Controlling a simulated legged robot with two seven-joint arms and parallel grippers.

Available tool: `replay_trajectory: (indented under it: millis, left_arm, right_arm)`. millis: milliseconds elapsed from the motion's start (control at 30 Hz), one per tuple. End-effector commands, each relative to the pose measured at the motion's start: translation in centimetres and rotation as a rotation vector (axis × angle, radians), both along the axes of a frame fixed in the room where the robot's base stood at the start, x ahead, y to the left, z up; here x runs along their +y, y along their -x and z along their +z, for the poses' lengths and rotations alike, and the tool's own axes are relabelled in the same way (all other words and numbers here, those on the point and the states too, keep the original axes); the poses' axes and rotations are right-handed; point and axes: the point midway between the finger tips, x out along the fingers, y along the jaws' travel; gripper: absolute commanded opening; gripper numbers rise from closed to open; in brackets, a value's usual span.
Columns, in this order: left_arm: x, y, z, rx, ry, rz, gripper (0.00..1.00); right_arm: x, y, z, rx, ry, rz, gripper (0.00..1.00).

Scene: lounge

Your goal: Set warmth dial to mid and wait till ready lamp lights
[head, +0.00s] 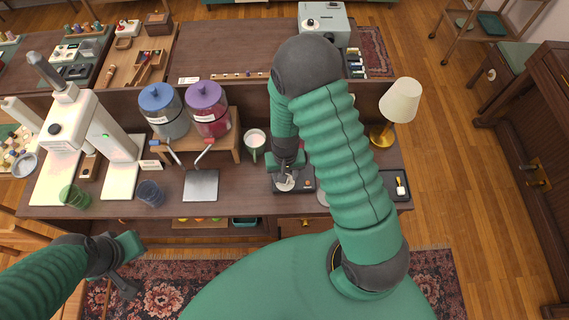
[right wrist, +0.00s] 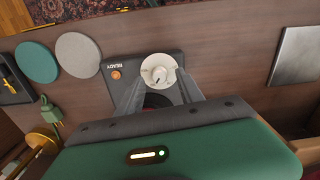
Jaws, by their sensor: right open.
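The warmth dial is a cream round knob (right wrist: 158,71) on a dark warmer plate (right wrist: 172,62); a small dark mark shows on its face. In the head view the dial (head: 284,184) shows under my right gripper (head: 285,180). In the right wrist view my right gripper (right wrist: 158,88) is open, its fingers reaching down to either side of the dial; contact cannot be told. The ready lamp (right wrist: 116,75) is a small orange disc beside the word READY; whether it is lit is unclear. My left gripper (head: 128,267) is open and empty before the table's front edge.
A green coaster (right wrist: 37,62) and a grey coaster (right wrist: 78,55) lie beside the warmer. A mug (head: 254,142), a lamp (head: 398,102), two lidded jars (head: 208,112) and a metal plate (head: 201,186) stand around. Glasses (head: 151,194) stand near the front edge.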

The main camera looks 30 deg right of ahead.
Motion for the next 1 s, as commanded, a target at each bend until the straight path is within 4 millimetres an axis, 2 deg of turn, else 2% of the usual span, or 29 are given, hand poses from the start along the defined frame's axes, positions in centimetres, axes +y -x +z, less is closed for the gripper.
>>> replay_trajectory:
  millis: [300,500,667,1000]
  left_arm:
    - [0.0,0.0,-0.3,0.0,0.0,0.0,0.0]
    - [0.0,0.0,-0.3,0.0,0.0,0.0,0.0]
    - [0.0,0.0,-0.3,0.0,0.0,0.0,0.0]
    - [0.0,0.0,-0.3,0.0,0.0,0.0,0.0]
  right_arm:
    - [0.0,-0.3,9.0,-0.009,0.001,0.003,0.44]
    - [0.0,-0.3,13.6,-0.005,0.0,0.001,0.44]
    - [0.0,-0.3,15.2,-0.002,0.001,0.001,0.44]
    - [0.0,-0.2,15.3,0.0,0.0,0.0,0.44]
